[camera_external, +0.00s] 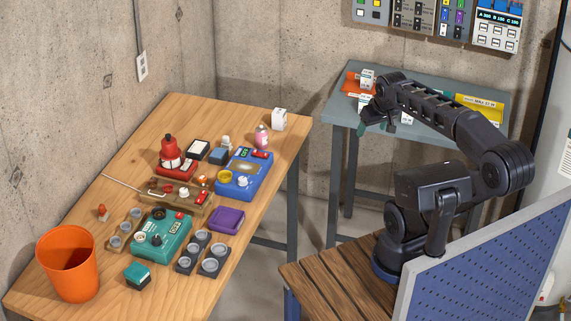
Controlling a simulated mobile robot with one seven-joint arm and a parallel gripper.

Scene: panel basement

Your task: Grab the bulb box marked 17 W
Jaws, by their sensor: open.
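Small white boxes with markings too small to read are in view, and I cannot tell which one is marked 17 W. One white box (367,78) is on the grey table (345,108), at the orange-red item near its left end. A second white labelled piece (365,103) shows just beside my gripper. Another white box (279,121) stands on the far right corner of the wooden table. My gripper (377,122) is open, pointing down over the front left part of the grey table. The arm and gripper hide part of what lies there.
The wooden table (50,278) holds a red device (172,158), a blue device (243,175), a teal device (163,238) and an orange bin (68,265). A yellow labelled item (480,101) lies on the grey table's right side. A blue perforated panel (490,265) stands at front right.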

